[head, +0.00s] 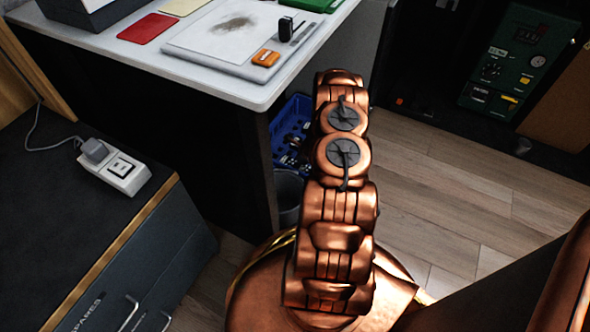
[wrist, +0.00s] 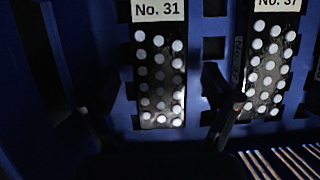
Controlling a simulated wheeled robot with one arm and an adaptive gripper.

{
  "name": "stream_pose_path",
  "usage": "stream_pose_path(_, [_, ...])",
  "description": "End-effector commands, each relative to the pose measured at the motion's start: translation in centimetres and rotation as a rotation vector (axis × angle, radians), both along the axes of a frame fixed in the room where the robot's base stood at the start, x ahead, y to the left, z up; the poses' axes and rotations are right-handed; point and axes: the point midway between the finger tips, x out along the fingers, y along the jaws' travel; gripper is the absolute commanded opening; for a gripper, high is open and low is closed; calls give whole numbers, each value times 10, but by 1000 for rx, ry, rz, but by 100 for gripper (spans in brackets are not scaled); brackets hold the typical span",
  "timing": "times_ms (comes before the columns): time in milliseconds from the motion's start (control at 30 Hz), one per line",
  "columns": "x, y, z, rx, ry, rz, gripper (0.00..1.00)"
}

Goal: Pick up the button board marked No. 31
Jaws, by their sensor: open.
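The button board marked No. 31 (wrist: 160,75) is in the wrist view, just left of the upper middle. It is dark, with rows of white buttons and a white label at its top, and rests against blue plastic. My gripper (wrist: 160,92) is open in the wrist view, its dark fingers on the left and right of this board. Dim light hides whether they touch it. In the head view my gripper is hidden behind my copper arm, and board No. 31 cannot be made out.
A similar board marked No. 37 (wrist: 268,65) stands close on the right, beyond the right finger. The blue crate (head: 290,125) sits beneath the white-topped table (head: 190,75), partly behind my arm. A grey bin (head: 289,190) is near it. Wooden floor lies open at right.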

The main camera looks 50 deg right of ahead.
Motion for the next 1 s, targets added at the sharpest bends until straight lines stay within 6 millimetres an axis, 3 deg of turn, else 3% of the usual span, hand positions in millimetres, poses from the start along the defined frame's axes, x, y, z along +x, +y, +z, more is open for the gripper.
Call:
stream_pose_path(367, [3,1,-7,0,0,0,88])
stream_pose_path(1000, [3,1,-7,0,0,0,21])
